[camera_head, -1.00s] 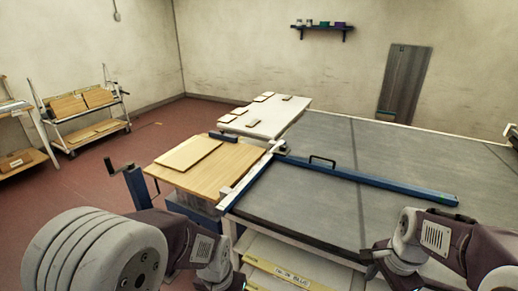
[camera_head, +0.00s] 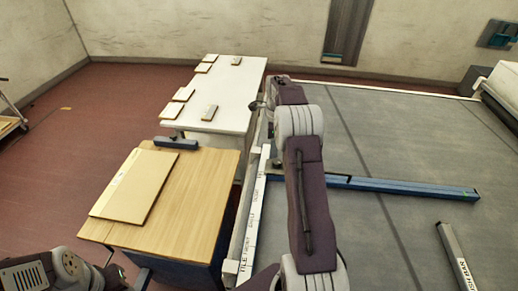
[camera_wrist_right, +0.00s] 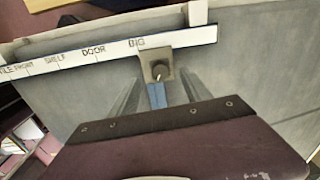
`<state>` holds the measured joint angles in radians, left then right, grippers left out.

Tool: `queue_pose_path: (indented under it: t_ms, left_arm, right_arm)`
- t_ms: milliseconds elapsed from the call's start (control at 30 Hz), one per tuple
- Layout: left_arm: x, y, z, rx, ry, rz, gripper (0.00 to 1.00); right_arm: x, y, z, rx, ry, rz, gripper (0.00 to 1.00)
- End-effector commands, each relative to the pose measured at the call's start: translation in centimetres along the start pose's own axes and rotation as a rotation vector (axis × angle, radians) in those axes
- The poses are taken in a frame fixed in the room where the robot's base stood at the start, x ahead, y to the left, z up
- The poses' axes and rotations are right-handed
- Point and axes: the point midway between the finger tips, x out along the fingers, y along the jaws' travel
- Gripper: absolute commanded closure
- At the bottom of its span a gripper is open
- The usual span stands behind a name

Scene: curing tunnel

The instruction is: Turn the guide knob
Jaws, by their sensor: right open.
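The guide knob (camera_wrist_right: 158,70) is a small dark knob on a grey block at the white scale rail (camera_wrist_right: 100,55), near its "BIG" mark, in the right wrist view. The blue guide bar (camera_head: 410,187) runs across the grey table. My right gripper (camera_wrist_right: 160,78) is open, its two grey fingers either side of the knob block and bar in the picture; contact cannot be told. In the head view my right arm reaches forward over the rail, hiding the knob. My left arm is at the lower left; its gripper's opening cannot be made out.
A wooden-topped table (camera_head: 205,190) carries a pale board (camera_head: 135,185). Behind it, a white table (camera_head: 232,117) holds several small tiles. A loose grey bar (camera_head: 458,260) lies on the grey table (camera_head: 385,125), whose right side is mostly clear.

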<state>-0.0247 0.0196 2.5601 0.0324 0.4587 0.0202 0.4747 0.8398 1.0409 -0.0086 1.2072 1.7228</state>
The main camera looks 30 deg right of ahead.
Motion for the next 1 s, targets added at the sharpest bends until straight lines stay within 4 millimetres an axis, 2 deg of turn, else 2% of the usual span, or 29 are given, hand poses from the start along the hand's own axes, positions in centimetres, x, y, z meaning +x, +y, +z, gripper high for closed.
queue_pose_path:
  t_ms: [133, 233, 500, 700, 967, 1000]
  left_arm:
    - [-0.3, 0.0, 0.0, 0.0, 0.0, 0.0, 0.64]
    - [-0.3, 0.0, 0.0, 0.0, 0.0, 0.0, 0.64]
    - [-1.2, 0.0, -0.1, 0.0, 0.0, 0.0, 0.64]
    - [-1.7, 0.0, -0.2, 0.0, 0.001, 0.0, 0.64]
    - [-1.6, 0.0, -0.2, 0.0, 0.001, 0.0, 0.64]
    - [-1.6, 0.0, -0.2, 0.0, 0.001, 0.0, 0.64]
  right_arm:
    - [-0.2, -0.1, -0.7, 0.013, 0.001, 0.0, 0.43]
    - [0.6, -0.1, -0.6, 0.012, 0.001, 0.002, 0.43]
    - [5.9, 0.0, -0.6, 0.011, 0.001, 0.004, 0.43]
    - [8.4, -0.1, -0.6, 0.011, 0.001, 0.001, 0.43]
    - [8.9, -0.1, -0.6, 0.01, 0.0, -0.001, 0.43]
    - [8.9, -0.1, -0.6, 0.01, 0.0, -0.001, 0.46]
